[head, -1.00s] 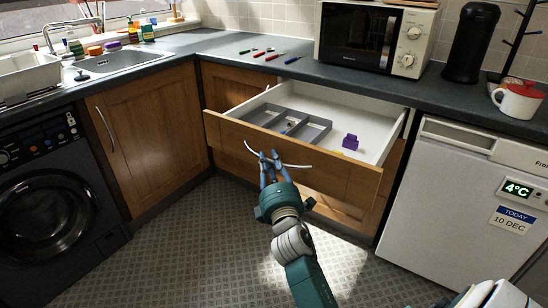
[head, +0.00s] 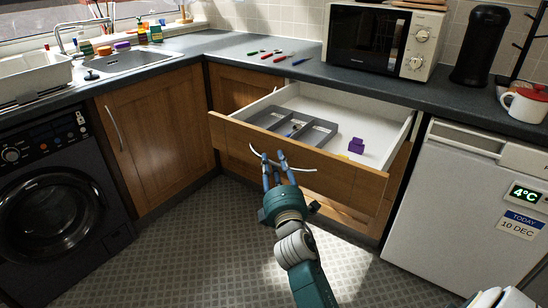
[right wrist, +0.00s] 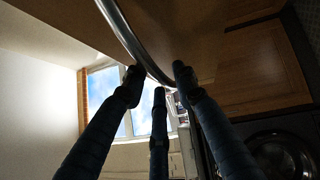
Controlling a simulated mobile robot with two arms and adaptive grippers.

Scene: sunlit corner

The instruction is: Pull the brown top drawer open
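The brown top drawer (head: 345,174) stands far out from the cabinet, with its white inside showing. A grey divided tray (head: 318,133) and a small purple object (head: 356,146) lie in it. Its pale curved handle (head: 304,169) is on the brown front. My right gripper (head: 274,154) is at the handle, its blue fingers spread apart on either side of the bar. In the right wrist view the fingers (right wrist: 157,75) are apart, with the metal handle (right wrist: 125,32) passing close by the tips; contact is unclear. My left gripper is out of view.
A corner cupboard (head: 155,135) and a black washing machine (head: 55,200) are left, a white fridge (head: 450,205) right. The patterned floor (head: 190,250) before the drawer is clear.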

